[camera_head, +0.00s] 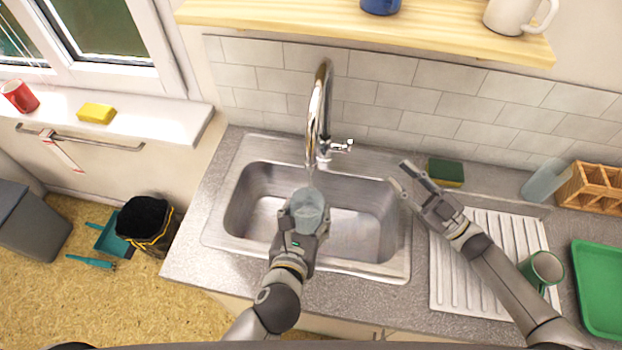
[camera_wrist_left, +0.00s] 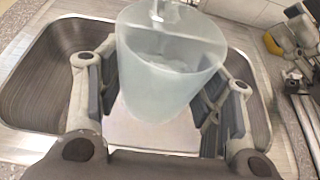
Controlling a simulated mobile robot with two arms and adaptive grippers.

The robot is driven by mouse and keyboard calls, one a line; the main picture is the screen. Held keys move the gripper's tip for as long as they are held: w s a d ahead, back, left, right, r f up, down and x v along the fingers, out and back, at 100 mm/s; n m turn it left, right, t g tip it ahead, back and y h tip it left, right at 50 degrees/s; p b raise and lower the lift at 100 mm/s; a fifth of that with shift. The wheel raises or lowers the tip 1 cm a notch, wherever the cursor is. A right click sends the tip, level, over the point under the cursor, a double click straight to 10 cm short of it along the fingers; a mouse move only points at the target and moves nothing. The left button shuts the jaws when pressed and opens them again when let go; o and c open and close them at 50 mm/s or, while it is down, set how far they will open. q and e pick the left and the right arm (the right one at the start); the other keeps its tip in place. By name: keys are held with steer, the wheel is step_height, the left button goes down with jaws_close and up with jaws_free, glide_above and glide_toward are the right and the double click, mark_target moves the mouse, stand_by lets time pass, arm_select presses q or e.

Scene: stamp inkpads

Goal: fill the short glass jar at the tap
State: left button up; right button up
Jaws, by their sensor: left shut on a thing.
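The short glass jar (camera_head: 308,208) is clear and pale blue. My left gripper (camera_head: 302,222) is shut around it and holds it over the sink, below the tap (camera_head: 320,110). A faint streak shows between the spout and the jar's mouth. In the left wrist view the jar (camera_wrist_left: 165,75) stands close to upright between the two fingers (camera_wrist_left: 160,110), with a level line inside that looks like water; how much is hard to tell. My right gripper (camera_head: 399,174) is open and empty above the sink's right edge.
The sink basin (camera_head: 350,245) is otherwise empty. A green sponge (camera_head: 446,172) lies behind the drainer (camera_head: 450,285). A green mug (camera_head: 542,270), a green tray (camera_head: 600,270), a clear glass (camera_head: 543,180) and a wooden rack (camera_head: 592,188) stand to the right.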

mark_target(303, 227)
arm_select(q)
steer(key=s, duration=0.3)
steer(key=shift+s+a+r, duration=0.15)
steer(key=shift+a, duration=0.15)
